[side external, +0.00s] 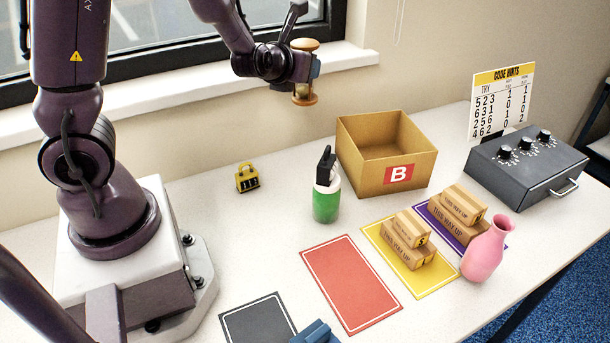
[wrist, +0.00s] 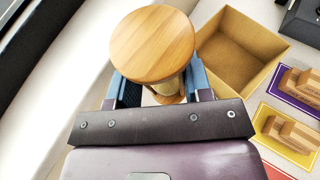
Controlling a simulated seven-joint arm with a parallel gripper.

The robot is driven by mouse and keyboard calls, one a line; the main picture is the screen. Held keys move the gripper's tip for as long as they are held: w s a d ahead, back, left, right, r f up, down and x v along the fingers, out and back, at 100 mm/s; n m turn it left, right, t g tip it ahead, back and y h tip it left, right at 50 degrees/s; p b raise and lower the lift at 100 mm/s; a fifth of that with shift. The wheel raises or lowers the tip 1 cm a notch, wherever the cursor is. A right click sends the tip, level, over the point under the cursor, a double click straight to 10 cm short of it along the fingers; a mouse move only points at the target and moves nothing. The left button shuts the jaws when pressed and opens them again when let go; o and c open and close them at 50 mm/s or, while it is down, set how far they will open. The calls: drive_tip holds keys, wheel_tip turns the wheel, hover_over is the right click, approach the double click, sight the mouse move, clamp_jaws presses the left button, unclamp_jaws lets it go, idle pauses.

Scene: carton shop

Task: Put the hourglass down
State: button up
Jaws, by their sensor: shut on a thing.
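The hourglass (side external: 304,72) has round wooden ends and is held upright high above the table, near the window sill. My gripper (side external: 300,68) is shut on its middle. In the wrist view the hourglass's wooden end disc (wrist: 153,43) faces the camera, between the blue fingers of my gripper (wrist: 160,88). The disc hides most of the glass. Nothing touches the hourglass from below.
An open carton marked B (side external: 412,175) stands below and right of the hourglass. A red mat (side external: 350,284) is bare. Small boxes sit on the yellow mat (side external: 438,282). A pink vase (side external: 485,250) stands right.

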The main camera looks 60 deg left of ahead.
wheel_tip(320, 180, down, 20)
drive_tip(key=shift+f, duration=0.1)
idle(0.5)
drive_tip(key=o, duration=0.9)
drive_tip(key=shift+f, duration=0.1)
